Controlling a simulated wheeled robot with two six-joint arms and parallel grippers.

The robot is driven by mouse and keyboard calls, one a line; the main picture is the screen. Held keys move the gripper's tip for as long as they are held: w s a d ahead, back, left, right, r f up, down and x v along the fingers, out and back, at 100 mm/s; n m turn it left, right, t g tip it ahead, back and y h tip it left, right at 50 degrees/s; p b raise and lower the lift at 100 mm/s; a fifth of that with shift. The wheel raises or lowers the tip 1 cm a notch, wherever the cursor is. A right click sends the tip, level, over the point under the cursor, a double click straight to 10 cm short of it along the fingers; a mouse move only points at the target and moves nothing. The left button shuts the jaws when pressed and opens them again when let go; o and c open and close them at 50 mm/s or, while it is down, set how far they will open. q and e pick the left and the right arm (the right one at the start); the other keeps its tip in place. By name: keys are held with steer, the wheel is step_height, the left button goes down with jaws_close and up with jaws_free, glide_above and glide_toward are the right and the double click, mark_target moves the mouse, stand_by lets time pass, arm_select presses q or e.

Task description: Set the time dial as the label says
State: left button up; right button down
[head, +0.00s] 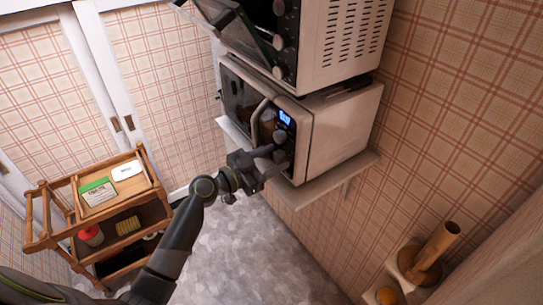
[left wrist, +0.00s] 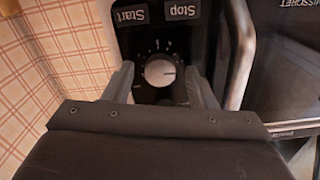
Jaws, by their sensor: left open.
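The microwave (head: 335,135) stands on a wall shelf, with a lit blue display on its front panel. In the left wrist view a round silver-grey dial (left wrist: 160,72) sits on the dark panel, with tick marks around it. Start and Stop buttons (left wrist: 180,11) show upside down there. My left gripper (head: 274,156) is at the panel, open, and its fingers also show in the left wrist view (left wrist: 160,82), one on each side of the dial. I cannot tell whether they touch it. The dial's exact setting is too small to read. My right gripper is out of view.
A second oven (head: 340,40) sits above the microwave, its door open. A wooden cart (head: 148,195) at the left holds a green and white box (head: 97,191) and a white card (head: 127,170), text unreadable. A wooden holder (head: 430,255) is at lower right. The floor between is clear.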

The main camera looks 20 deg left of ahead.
arm_select(q)
steer(key=shift+c, duration=0.2)
steer(key=c, duration=0.9)
steer(key=shift+f+n, duration=0.1)
steer(key=shift+n, duration=0.2)
